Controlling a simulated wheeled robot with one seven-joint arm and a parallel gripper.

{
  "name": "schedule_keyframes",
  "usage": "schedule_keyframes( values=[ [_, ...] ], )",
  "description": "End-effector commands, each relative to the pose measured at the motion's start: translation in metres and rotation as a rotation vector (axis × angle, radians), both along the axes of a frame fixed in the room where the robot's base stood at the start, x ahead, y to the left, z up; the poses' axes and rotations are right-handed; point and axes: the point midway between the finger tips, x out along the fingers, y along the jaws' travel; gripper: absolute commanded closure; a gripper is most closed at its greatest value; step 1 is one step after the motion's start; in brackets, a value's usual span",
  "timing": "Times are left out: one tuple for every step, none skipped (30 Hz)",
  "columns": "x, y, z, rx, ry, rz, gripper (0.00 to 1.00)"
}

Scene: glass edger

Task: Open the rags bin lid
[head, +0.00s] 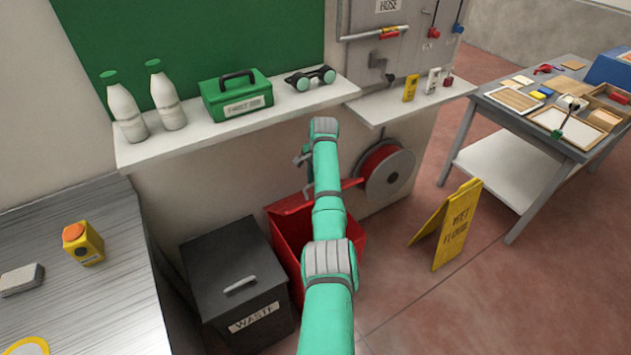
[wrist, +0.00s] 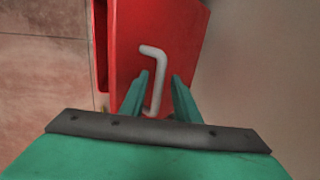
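The red rags bin (head: 288,245) stands on the floor right of the waste bin, partly hidden behind my arm. Its red lid (head: 350,185) is raised at the back, seen nearly edge-on, and the red inside of the bin shows below it. In the wrist view the lid (wrist: 190,35) fills the upper middle, with its pale grey bent handle (wrist: 160,65). My gripper (wrist: 160,78) is open, with its two teal fingers apart on either side of the handle's lower part. In the head view my gripper (head: 304,160) is mostly hidden beside the wrist.
A dark waste bin (head: 225,265) with a closed lid stands left of the rags bin. A shelf (head: 200,140) with bottles and a green box is above. A red hose reel (head: 388,170) is behind right. A yellow wet floor sign (head: 447,225) stands right, with clear floor around.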

Motion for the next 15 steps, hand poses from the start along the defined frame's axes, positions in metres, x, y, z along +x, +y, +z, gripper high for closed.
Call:
schedule_keyframes(
  values=[
    [0.001, -0.001, 0.003, 0.000, -0.003, -0.001, 0.71],
    [0.001, -0.001, 0.003, 0.000, -0.003, -0.001, 0.71],
    [0.001, -0.001, 0.004, 0.000, -0.004, -0.002, 0.71],
    [0.002, -0.001, 0.004, -0.001, -0.004, -0.001, 0.71],
    [0.002, -0.001, 0.004, -0.001, -0.004, -0.001, 0.71],
    [0.002, -0.001, 0.005, -0.001, -0.004, -0.001, 0.71],
    [0.002, -0.002, 0.005, -0.001, -0.005, -0.002, 0.71],
    [0.002, -0.002, 0.006, -0.001, -0.005, -0.002, 0.71],
    [0.002, -0.002, 0.007, -0.001, -0.005, -0.003, 0.71],
    [0.002, -0.003, 0.009, -0.001, -0.007, -0.003, 0.71],
    [0.002, -0.003, 0.011, 0.000, -0.008, -0.002, 0.71],
    [0.001, -0.003, 0.015, -0.001, -0.007, -0.002, 0.71],
    [0.001, -0.004, 0.018, -0.001, -0.007, -0.002, 0.71],
    [0.000, -0.004, 0.022, 0.000, -0.009, -0.002, 0.71],
    [-0.001, -0.005, 0.029, -0.001, -0.008, -0.002, 0.71]
  ],
)
